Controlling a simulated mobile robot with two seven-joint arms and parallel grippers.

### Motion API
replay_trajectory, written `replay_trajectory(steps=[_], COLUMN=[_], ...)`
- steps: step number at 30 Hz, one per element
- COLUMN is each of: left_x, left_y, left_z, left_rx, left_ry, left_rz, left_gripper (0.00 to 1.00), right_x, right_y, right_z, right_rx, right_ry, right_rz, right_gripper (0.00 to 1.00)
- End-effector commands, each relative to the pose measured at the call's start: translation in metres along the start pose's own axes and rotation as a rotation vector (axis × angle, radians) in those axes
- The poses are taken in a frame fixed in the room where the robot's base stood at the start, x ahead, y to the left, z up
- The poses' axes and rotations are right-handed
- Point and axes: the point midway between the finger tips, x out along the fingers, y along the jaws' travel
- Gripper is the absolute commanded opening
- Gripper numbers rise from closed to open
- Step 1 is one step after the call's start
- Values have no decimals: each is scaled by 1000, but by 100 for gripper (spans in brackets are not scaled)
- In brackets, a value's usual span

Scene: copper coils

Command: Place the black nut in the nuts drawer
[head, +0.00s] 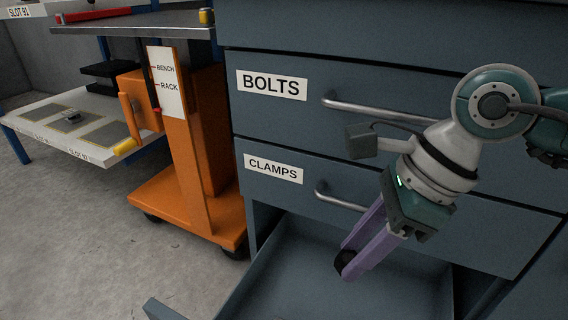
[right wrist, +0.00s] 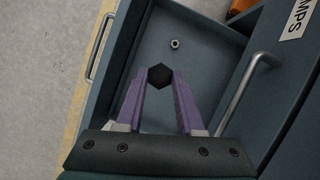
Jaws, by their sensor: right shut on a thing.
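The black nut (head: 345,262) is between the purple fingertips of my right gripper (head: 352,256), which is shut on it. In the right wrist view the nut (right wrist: 160,76) shows as a dark hexagonal shape at the fingertips (right wrist: 160,84). The gripper points down over an open drawer (head: 290,275) below the one labelled CLAMPS; the nut appears above the drawer's floor. The open drawer's own label is not visible. A small metallic nut (right wrist: 175,44) lies on its floor in the right wrist view. My left gripper is not in view.
The shut BOLTS drawer (head: 300,110) and CLAMPS drawer (head: 290,192) have bar handles close to my right arm. An orange cart (head: 190,130) stands left of the cabinet. A low white table (head: 60,125) is further left. Grey floor lies between.

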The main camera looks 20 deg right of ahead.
Motion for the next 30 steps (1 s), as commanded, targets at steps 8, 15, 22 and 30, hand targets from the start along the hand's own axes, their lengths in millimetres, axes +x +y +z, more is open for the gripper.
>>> replay_trajectory(steps=[8,15,22,30], left_x=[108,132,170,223], left_y=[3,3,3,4], left_z=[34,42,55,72], left_rx=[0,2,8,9], left_ry=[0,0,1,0], left_rz=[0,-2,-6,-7], left_gripper=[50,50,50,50], right_x=[104,128,182,251], right_y=[-16,-21,-21,-21], right_z=[-52,-65,-88,-116], right_rx=[205,279,287,285], right_ry=[-1,-1,0,-1], right_rz=[-85,-115,-114,-115], right_gripper=[0,0,0,0])
